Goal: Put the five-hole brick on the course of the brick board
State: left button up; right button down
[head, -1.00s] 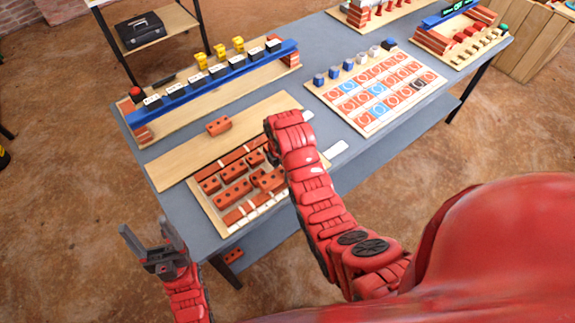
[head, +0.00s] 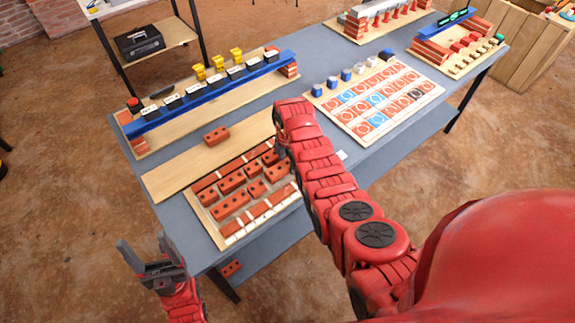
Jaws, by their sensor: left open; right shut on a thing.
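The brick board (head: 207,222) is a shallow wooden tray on the table, with red bricks in rows and pale strips. Several holed bricks, such as one red brick (head: 231,182), lie in its middle. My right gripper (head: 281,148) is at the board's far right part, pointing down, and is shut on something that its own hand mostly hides. I take it to be a brick; its holes cannot be counted. A single red holed brick (head: 216,136) lies apart on the plain wooden plank behind the board. My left gripper (head: 152,262) is open and empty, off the table's front left edge.
A blue beam (head: 208,96) with labelled blocks and yellow pieces stands at the back. A wooden tray (head: 455,65) of red bricks is at the far right. The wooden plank (head: 180,170) is mostly bare.

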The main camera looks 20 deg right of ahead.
jog(key=shift+f, duration=1.1)
jog(key=shift+f, duration=0.2)
jog(key=c, duration=0.5)
grip_release()
jog(key=shift+r, duration=0.1)
jog(key=shift+r, duration=0.15)
